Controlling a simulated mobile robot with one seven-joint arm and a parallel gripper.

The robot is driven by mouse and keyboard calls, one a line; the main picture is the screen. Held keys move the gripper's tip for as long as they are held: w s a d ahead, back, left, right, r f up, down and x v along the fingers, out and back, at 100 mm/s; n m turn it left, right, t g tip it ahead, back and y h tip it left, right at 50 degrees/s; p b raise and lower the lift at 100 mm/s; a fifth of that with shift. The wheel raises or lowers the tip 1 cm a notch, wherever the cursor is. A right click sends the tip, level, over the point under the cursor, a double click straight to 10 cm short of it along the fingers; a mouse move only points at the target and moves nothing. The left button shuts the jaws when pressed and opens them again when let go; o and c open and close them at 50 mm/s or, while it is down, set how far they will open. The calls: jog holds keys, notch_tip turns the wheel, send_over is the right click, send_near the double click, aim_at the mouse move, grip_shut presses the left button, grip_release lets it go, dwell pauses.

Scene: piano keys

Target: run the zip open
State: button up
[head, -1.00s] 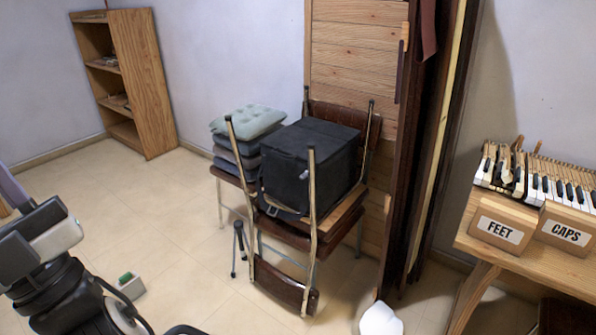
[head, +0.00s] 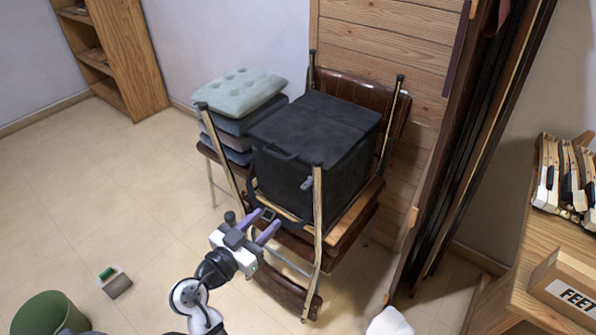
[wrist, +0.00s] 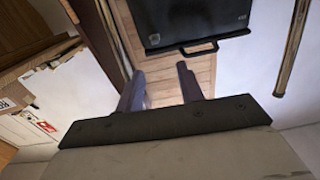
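A black soft case (head: 318,150) sits on stacked folding chairs in the middle of the head view. A small grey tab (head: 307,183), perhaps the zip's pull, is on its front face; the zip line itself is too small to make out. A dark strap handle shows on the same face. My gripper (head: 266,221) is below and in front of the case, apart from it, fingers open and empty. In the wrist view the fingers (wrist: 160,88) are spread, with the case (wrist: 190,22) and its handle (wrist: 186,48) beyond them.
Chair frame tubes (head: 318,235) stand upright close to my gripper and the case. Stacked cushions (head: 238,100) are to the left. A wooden bench (head: 545,270) with piano keys is at the right. The left floor is mostly clear.

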aim_at(302, 188)
jog(key=shift+h, duration=0.3)
jog(key=p+x, duration=0.2)
jog(key=x, duration=0.5)
jog(key=p+x, duration=0.1)
jog(key=x, duration=0.6)
jog(key=shift+s+d+f+p, duration=0.25)
jog(key=shift+d+p, duration=0.05)
jog(key=shift+p, duration=0.1)
grip_shut()
